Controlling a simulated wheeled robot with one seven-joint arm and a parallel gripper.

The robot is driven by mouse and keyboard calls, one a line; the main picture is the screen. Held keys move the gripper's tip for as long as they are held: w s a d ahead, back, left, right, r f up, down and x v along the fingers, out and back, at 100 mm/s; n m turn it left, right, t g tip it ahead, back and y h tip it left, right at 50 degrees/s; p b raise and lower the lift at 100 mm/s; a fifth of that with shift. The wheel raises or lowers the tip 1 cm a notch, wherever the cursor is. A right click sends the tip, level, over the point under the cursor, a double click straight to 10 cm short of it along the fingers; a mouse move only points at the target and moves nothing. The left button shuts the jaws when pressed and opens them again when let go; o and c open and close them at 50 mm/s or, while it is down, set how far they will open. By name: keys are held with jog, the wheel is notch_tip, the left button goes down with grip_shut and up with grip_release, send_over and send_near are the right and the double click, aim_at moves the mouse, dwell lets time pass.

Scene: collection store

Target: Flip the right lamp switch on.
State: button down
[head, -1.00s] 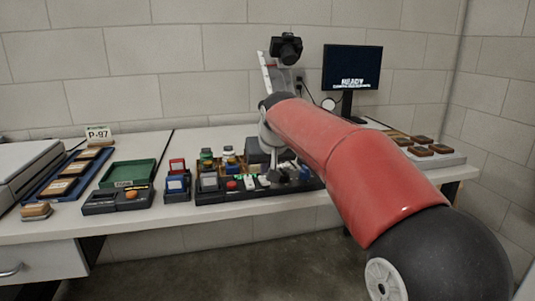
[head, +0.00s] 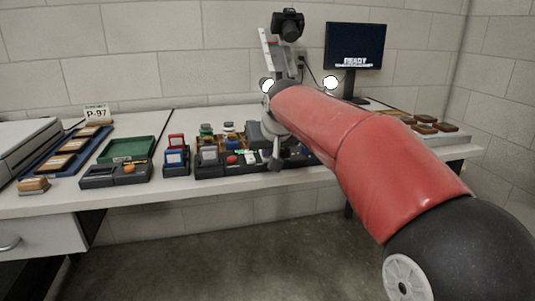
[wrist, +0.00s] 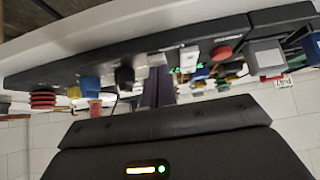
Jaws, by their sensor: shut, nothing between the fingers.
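The control panel (head: 222,171) is a dark strip along the table front. Beside its red button (wrist: 222,53) is a white switch with green lights (wrist: 190,57); the green also shows in the head view. Another white switch (wrist: 140,66) sits farther left in the wrist view, by my fingers. Which one is the right lamp switch I cannot tell. The right lamp (head: 331,83) and left lamp (head: 268,86) both glow white. My gripper (wrist: 157,88) is shut and empty, its fingers close to the panel; contact is not clear. My arm hides the panel's right part in the head view.
Stamps and small blocks (head: 207,141) stand behind the panel. A green tray (head: 127,149) is to the left. A camera on a stand (head: 287,25) and a monitor (head: 354,46) are behind my arm. A black knob (wrist: 124,76) is close to my fingers.

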jog(key=shift+r, duration=0.1)
jog(key=shift+r+p, duration=0.75)
jog(key=shift+r, duration=0.25)
jog(key=p+v, duration=0.2)
jog(key=v, duration=1)
jog(key=shift+s+r+p, duration=0.2)
jog(key=shift+s+p, duration=0.05)
jog(key=shift+p, duration=0.1)
jog(key=s+d+f+m+g+h, duration=0.1)
jog(key=s+d+f, duration=0.6)
jog(key=s+f, duration=0.4)
jog(key=s+d+f+m+g+h, duration=0.1)
jog(key=s+d+f+m, duration=0.1)
jog(key=s+d+f, duration=0.6)
jog(key=s+f, duration=0.3)
jog(key=s, duration=0.4)
jog(key=shift+d, duration=0.15)
